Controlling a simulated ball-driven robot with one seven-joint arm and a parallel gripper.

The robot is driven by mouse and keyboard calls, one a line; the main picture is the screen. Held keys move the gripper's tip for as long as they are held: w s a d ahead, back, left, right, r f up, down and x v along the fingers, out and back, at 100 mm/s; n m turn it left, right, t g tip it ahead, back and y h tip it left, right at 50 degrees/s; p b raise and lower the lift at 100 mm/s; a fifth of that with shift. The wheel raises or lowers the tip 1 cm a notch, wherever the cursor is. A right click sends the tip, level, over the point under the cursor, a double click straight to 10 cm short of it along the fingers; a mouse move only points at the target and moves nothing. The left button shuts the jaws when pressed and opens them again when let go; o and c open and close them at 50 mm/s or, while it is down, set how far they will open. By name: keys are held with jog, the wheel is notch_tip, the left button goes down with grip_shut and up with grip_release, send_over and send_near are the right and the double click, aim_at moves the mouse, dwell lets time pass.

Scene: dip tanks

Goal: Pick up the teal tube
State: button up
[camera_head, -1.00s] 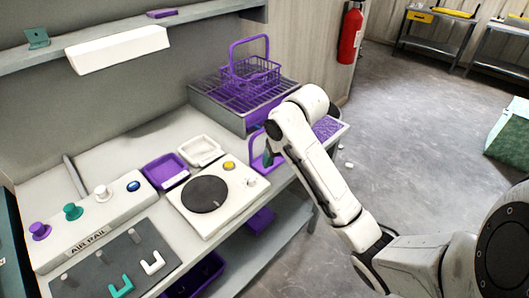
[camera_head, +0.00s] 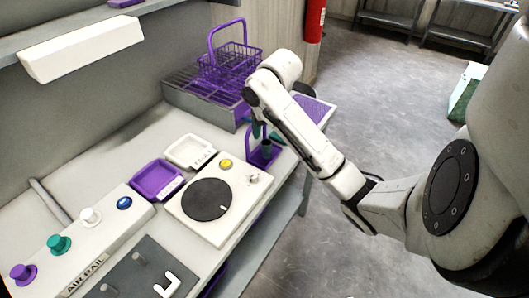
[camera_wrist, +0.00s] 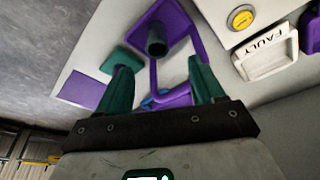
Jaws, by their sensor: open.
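The teal tube (camera_wrist: 157,42) is dark, with its round open mouth towards the wrist camera. It stands in a purple holder (camera_wrist: 176,17) with a looped handle. In the head view the tube (camera_head: 266,149) shows small and dark at the bench's right end, in the purple holder (camera_head: 256,158). My gripper (camera_wrist: 158,68) is open and empty, its two teal fingers spread, with the tube between and beyond their tips. In the head view my gripper (camera_head: 266,135) is just above the tube, partly hidden by my arm.
A purple wire basket (camera_head: 228,64) stands on a grey rack (camera_head: 178,92) behind. A white unit with a dark disc (camera_head: 207,200) lies left of the holder. White (camera_head: 191,151) and purple (camera_head: 157,180) trays sit beyond it. A purple mat (camera_head: 316,109) lies at the bench's right end.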

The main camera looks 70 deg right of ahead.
aim_at(267, 143)
jog(key=x, duration=0.3)
jog(key=shift+f, duration=0.15)
jog(key=x, duration=0.3)
jog(key=shift+s+d+f+p, duration=0.2)
jog(key=shift+f+p, duration=0.1)
jog(key=shift+f, duration=0.1)
jog(key=shift+w+d+f, duration=0.1)
jog(key=shift+w+f, duration=0.05)
jog(key=shift+f, duration=0.45)
jog(key=shift+c, duration=0.2)
jog(key=c, duration=1.1)
